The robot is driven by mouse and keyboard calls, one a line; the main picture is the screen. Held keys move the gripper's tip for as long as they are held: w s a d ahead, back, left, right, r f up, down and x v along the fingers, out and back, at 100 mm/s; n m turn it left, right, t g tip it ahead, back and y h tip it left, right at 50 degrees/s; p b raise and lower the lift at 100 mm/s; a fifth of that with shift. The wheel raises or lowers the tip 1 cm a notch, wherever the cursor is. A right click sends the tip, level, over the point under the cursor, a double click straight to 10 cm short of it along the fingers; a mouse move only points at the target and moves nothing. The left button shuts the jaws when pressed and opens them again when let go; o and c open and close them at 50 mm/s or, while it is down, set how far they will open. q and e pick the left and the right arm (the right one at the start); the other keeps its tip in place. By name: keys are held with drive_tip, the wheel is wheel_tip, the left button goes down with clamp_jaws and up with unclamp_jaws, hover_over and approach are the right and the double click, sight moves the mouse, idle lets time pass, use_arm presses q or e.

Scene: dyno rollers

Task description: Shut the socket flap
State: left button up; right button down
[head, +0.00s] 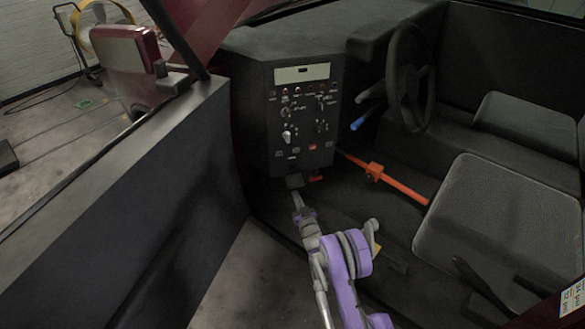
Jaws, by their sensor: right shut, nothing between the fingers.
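A small dark flap (294,181) sticks out at the bottom edge of the black console (262,125); it looks like the socket flap and seems to hang open. The socket behind it cannot be made out. My right gripper (297,197) is shut and empty, with its tips just below the flap. I cannot tell whether they touch it. My left gripper is not in view.
An orange bar (395,182) runs from the console's right side to the grey seat (480,225). The steering wheel (408,80) is at the upper right. The open car door (125,210) fills the left. Dark floor lies around my right arm.

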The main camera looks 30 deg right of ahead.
sight(295, 184)
drive_tip(key=shift+r, duration=0.15)
drive_tip(key=shift+r+p, duration=1)
drive_tip(key=shift+r, duration=1.5)
